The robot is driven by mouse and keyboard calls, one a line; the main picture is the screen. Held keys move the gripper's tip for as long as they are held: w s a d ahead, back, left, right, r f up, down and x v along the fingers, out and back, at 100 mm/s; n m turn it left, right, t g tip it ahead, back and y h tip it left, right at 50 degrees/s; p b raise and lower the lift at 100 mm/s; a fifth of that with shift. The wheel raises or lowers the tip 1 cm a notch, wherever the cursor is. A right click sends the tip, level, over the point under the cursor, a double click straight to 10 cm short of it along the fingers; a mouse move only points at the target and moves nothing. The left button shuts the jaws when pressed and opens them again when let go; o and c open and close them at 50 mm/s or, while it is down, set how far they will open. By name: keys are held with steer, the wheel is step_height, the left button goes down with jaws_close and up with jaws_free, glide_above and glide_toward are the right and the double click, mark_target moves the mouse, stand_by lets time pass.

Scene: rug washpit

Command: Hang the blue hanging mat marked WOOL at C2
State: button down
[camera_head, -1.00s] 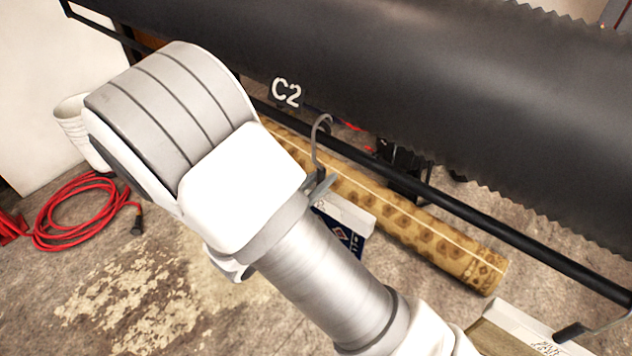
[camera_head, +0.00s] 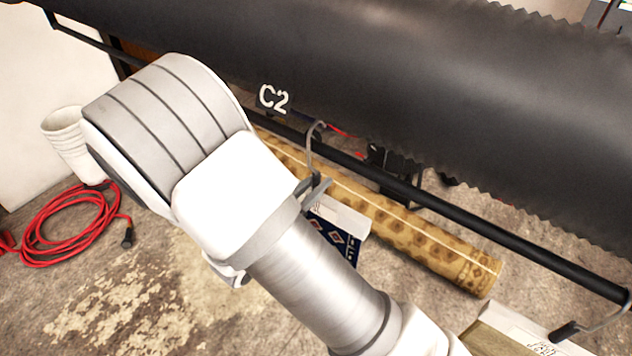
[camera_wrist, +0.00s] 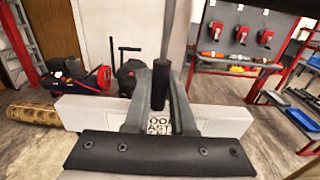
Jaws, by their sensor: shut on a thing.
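The blue mat (camera_head: 329,238) with a white top bar (camera_head: 343,216) and a light pattern hangs below my gripper (camera_head: 318,190) in the head view, partly hidden by my arm. Its grey hook (camera_head: 309,152) rises to the black rail (camera_head: 385,183), near the C2 sign (camera_head: 272,97). I cannot tell whether the hook's curve is around the rail or only in front of it. In the wrist view, my gripper (camera_wrist: 160,88) is shut on the dark hook stem, above the white bar (camera_wrist: 88,113). The bar's lettering is partly covered and unclear.
A large dark roll (camera_head: 400,90) runs above the rail. Another hanging mat (camera_head: 527,330) hangs at the lower right. A rolled yellow rug (camera_head: 440,250) lies on the floor behind. A red hose (camera_head: 70,228) and white buckets (camera_head: 65,140) are at left. Tool shelves (camera_wrist: 245,70) stand farther off.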

steer(key=shift+f+b, duration=1.25)
steer(key=shift+f, duration=0.45)
steer(key=c, duration=0.7)
jaws_free()
steer(key=shift+s+a, duration=0.1)
steer(key=b+v, duration=0.1)
steer(key=v, duration=1.6)
steer(key=shift+s+b, duration=0.1)
steer(key=shift+b, duration=0.3)
